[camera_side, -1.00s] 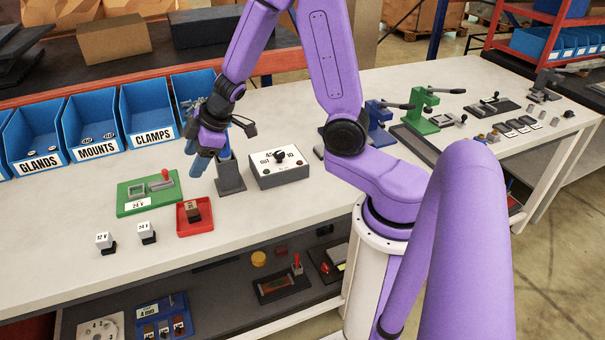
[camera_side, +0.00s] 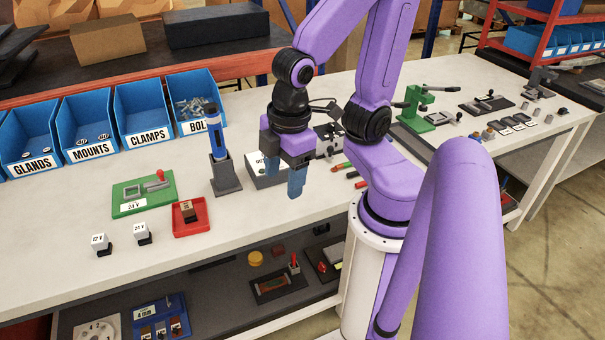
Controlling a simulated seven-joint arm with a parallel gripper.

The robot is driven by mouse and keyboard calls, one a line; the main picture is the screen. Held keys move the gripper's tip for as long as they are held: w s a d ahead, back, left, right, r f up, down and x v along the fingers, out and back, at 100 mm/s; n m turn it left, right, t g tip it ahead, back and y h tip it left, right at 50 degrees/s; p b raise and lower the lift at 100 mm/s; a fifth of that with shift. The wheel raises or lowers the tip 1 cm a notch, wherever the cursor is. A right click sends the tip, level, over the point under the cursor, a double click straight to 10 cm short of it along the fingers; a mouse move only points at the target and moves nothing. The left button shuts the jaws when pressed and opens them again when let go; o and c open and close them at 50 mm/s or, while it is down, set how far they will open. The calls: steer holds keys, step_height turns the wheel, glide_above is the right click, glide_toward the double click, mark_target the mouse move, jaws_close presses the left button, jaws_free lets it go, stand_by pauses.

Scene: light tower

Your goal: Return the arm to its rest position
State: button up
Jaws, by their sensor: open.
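My gripper (camera_side: 283,181) hangs above the white bench, fingers pointing down, open and with nothing seen between them. It is in front of the white-topped control box (camera_side: 262,178), which it partly hides. A blue and black tool (camera_side: 212,135) stands upright in a dark grey holder (camera_side: 226,180) to the left of my gripper, apart from it.
A green fixture (camera_side: 143,196) and a red tray (camera_side: 202,217) with a brown block lie to the left. Two small labelled blocks (camera_side: 141,233) are near the front edge. Blue bins (camera_side: 144,112) line the back. Green press (camera_side: 419,111) stands right.

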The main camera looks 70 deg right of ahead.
steer(key=s, duration=0.2)
steer(key=s+g, duration=0.1)
steer(key=shift+s+d+r+n, duration=0.1)
steer(key=shift+s+r+n, duration=0.15)
steer(key=shift+s+n, duration=0.05)
